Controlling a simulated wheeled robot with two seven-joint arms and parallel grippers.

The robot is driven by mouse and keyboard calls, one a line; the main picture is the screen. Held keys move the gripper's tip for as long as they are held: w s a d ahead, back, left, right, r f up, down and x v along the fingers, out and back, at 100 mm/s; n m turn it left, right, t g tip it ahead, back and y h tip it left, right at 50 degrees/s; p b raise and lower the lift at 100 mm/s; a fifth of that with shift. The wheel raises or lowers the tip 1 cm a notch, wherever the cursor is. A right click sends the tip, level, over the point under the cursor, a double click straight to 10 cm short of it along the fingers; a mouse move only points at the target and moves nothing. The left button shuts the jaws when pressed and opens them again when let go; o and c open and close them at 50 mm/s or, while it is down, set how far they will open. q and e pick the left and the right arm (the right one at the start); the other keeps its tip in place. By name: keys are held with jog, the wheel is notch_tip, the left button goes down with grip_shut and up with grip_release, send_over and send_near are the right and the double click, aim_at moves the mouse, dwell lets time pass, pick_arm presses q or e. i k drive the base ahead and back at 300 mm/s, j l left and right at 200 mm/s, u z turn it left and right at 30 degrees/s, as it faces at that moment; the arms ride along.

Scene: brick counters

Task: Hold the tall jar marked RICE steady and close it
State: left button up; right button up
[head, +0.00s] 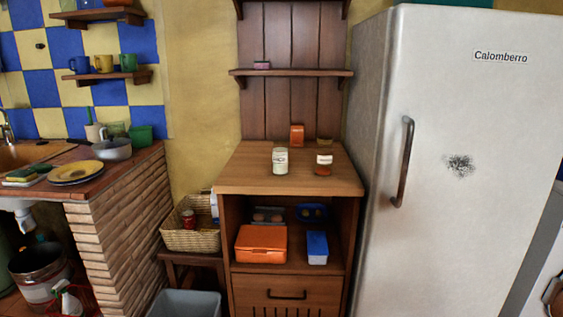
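A tall pale jar (280,166) stands upright on the wooden counter top, left of a shorter jar (324,159) that also has a white label. The writing on both labels is too small to read, and I cannot tell whether the tall jar is open. A small round reddish-brown piece (322,172), possibly a lid, lies in front of the shorter jar. Neither of my grippers is in view.
An orange object (297,134) stands at the back of the counter (245,180). A shelf (290,73) hangs above. The fridge (450,190) rises close on the right. A wicker basket (190,238) stands lower left. The counter's front left is clear.

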aim_at(280, 147)
jog(key=i+j+u, duration=0.1)
jog(key=i+j, duration=0.15)
jog(key=i, duration=0.2)
jog(key=i+j+u, duration=0.1)
jog(key=i, duration=0.35)
jog(key=i+j+u, duration=0.1)
jog(key=i+j, duration=0.15)
jog(key=i, duration=0.25)
